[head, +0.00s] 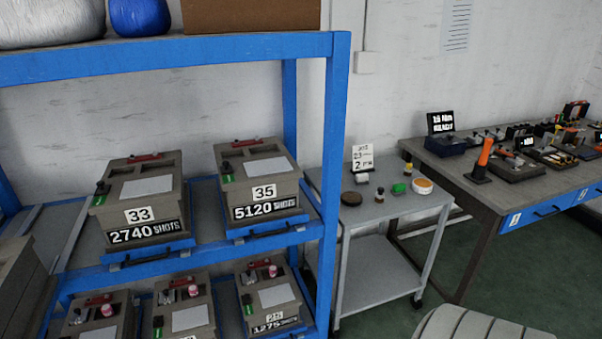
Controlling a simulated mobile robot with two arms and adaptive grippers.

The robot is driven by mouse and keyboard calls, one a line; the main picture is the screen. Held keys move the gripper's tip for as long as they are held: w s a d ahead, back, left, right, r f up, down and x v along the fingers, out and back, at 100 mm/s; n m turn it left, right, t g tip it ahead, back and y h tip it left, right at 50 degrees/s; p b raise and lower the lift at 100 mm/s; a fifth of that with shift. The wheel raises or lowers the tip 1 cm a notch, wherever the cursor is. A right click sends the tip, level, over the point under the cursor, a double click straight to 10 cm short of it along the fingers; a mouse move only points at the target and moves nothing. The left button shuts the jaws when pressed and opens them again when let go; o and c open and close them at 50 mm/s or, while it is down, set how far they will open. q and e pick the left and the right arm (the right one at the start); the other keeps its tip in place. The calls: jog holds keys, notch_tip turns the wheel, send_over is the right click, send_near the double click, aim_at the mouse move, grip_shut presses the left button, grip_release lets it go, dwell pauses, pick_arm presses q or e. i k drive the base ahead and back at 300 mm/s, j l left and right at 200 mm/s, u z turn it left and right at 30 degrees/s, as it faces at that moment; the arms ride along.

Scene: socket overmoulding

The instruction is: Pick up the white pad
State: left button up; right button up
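I cannot tell for certain which thing is the white pad. A small white item (361,178) sits on the grey cart at the foot of a white card (362,157) with handwriting. It is too small to make out clearly. A round white tub (423,189) with orange contents stands at the cart's right side. Neither of my grippers is in view.
The grey cart (385,211) also bears a brown disc (351,198), small bottles and a green item (398,188). A blue rack (335,140) with numbered mould boxes stands left. A workbench (470,185) with tools stands right. A pale ribbed shape (480,325) fills the bottom right.

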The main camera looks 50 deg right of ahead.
aim_at(361, 179)
jog(key=z, duration=1.95)
jog(key=i+l+u, duration=0.5)
jog(key=i+l, duration=0.35)
jog(key=i, duration=0.1)
